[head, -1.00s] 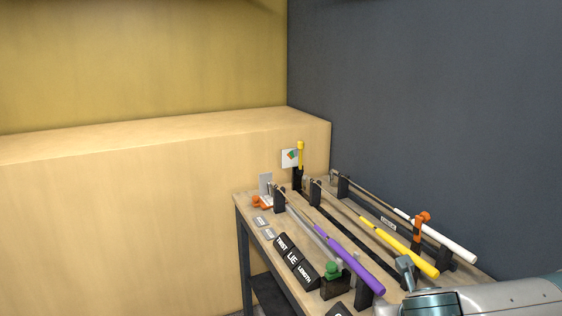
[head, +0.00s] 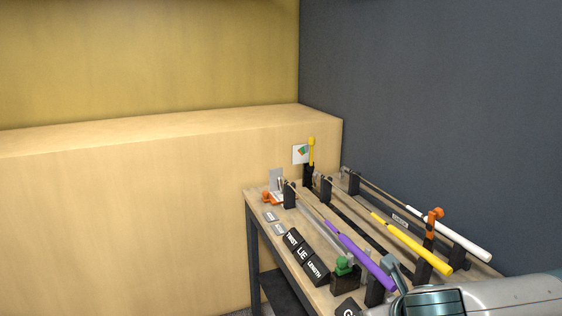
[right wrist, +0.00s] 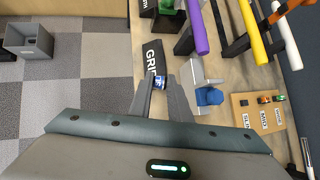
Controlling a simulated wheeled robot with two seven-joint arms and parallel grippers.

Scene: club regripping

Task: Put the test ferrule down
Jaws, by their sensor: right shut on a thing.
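The test ferrule, a small blue and white piece (right wrist: 159,82), sits between the fingertips of my right gripper (right wrist: 160,85) in the right wrist view. The gripper is shut on it, close to the black block marked GRIP (right wrist: 153,57). In the head view my right gripper (head: 394,270) is at the bench's near end, beside the purple grip (head: 360,256); its fingertips and the ferrule cannot be made out there. My left gripper is not in view.
Clubs with purple, yellow (head: 412,248) and white (head: 448,233) grips lie across black stands on the wooden bench. A grey holder with a blue part (right wrist: 208,96) stands right of my fingers. A labelled wooden board (right wrist: 258,112) lies farther right. A grey bin (right wrist: 28,40) is on the floor.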

